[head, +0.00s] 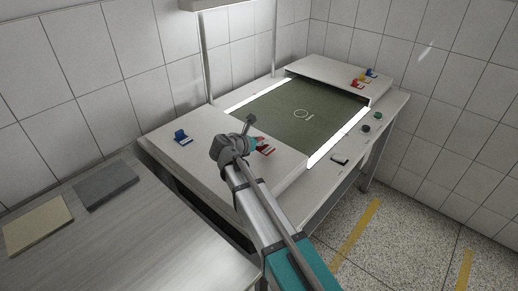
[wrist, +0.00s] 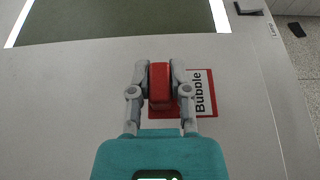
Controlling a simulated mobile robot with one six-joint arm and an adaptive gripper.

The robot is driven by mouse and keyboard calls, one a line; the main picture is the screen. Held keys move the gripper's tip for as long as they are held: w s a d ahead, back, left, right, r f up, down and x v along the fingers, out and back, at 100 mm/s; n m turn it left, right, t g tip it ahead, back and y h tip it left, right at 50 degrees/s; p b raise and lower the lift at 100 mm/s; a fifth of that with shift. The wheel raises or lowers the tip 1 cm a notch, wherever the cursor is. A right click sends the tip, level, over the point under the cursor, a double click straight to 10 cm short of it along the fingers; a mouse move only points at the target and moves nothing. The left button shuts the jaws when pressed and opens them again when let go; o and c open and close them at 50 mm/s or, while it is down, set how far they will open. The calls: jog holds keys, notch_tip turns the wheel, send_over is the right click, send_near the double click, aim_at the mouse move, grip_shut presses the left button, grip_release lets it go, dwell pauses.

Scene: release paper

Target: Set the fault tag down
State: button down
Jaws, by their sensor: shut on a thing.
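The fault tag is a red block (wrist: 160,86) on a red-edged white card (wrist: 203,94) reading "Bubble". In the wrist view my gripper (wrist: 159,72) is shut on the red block, one finger on each side. The card lies flat, low over the pale front panel (wrist: 75,95); I cannot tell whether it touches. In the head view the red tag (head: 265,147) shows just right of my gripper (head: 252,143), over the near left panel of the bench, and my wrist partly hides it.
A blue tag (head: 181,137) stands on the same panel to the left. Several coloured tags (head: 363,78) stand on the far panel. A green mat (head: 300,112) lies between bright strips. A black object (head: 340,160) and round buttons (head: 366,128) sit on the right edge.

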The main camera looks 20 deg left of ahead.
aim_at(259, 148)
jog(key=shift+w+a+f+b, duration=0.1)
jog(key=shift+a+f+b, duration=0.2)
jog(key=shift+f, duration=0.25)
jog(key=shift+d+f+b, duration=0.1)
jog(key=shift+f+b, duration=1.15)
jog(key=shift+b, duration=0.05)
jog(key=shift+f, duration=0.15)
jog(key=c, duration=0.6)
grip_release()
jog(key=shift+r, duration=0.25)
jog(key=shift+s+r, duration=0.1)
jog(key=shift+s, duration=0.2)
jog(key=p+v, duration=0.4)
jog(key=v, duration=0.5)
jog(key=shift+s+a+r, duration=0.25)
jog(key=shift+s, duration=0.05)
jog(key=shift+p+v, duration=0.35)
jog(key=shift+v, duration=0.4)
jog(key=shift+s+f, duration=0.1)
